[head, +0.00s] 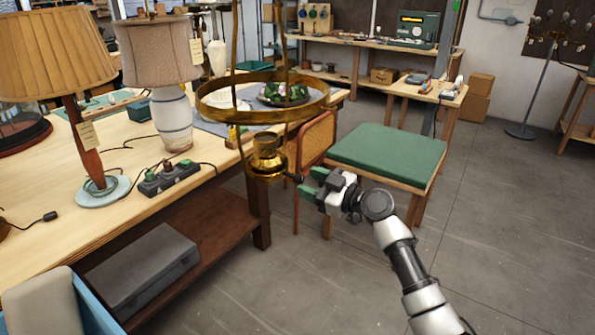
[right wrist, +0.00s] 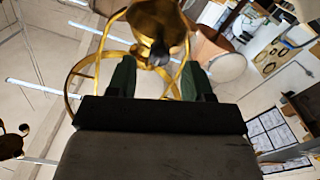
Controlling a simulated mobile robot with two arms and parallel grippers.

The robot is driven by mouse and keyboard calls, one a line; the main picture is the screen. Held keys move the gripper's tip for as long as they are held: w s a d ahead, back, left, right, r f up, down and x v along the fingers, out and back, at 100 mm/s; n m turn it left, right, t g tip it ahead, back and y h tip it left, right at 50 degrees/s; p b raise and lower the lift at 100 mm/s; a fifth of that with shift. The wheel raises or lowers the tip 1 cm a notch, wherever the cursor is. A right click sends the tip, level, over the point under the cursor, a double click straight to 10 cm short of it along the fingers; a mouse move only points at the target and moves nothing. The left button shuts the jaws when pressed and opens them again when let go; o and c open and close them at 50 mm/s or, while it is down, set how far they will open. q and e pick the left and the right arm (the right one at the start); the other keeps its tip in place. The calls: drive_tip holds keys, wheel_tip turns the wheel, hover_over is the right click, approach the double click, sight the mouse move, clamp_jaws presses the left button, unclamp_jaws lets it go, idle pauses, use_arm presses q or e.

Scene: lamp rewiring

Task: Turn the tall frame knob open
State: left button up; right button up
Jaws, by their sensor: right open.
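The tall brass frame (head: 262,100) hangs in the middle of the head view, with a wide ring and a brass burner (head: 267,158) at its lower end. My right gripper (head: 309,182) is just right of and slightly below the burner, its green fingers apart, with nothing seen held. In the right wrist view the brass body (right wrist: 158,22) is ahead of the open fingers. A small dark grey piece (right wrist: 158,55), perhaps the knob, sits between the fingers' lines; I cannot tell whether they touch it. In the head view I cannot make out the knob clearly. My left gripper is out of view.
A workbench (head: 100,225) on the left carries a pleated-shade lamp (head: 45,50), a white-based lamp (head: 172,115) and a power strip (head: 165,178). A green-cushioned seat (head: 390,152) stands behind my right gripper. Open floor (head: 500,230) lies to the right.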

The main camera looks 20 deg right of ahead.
sight(302, 179)
drive_tip(key=x, duration=0.2)
drive_tip(key=shift+w+a+p, duration=0.1)
drive_tip(key=shift+w+p, duration=0.2)
drive_tip(key=shift+w, duration=0.05)
drive_tip(key=shift+w+a, duration=0.35)
drive_tip(key=shift+a, duration=0.05)
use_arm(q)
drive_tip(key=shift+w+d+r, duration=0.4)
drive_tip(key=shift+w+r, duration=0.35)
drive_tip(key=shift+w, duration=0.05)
use_arm(e)
drive_tip(key=shift+w+a, duration=0.1)
drive_tip(key=shift+c, duration=0.3)
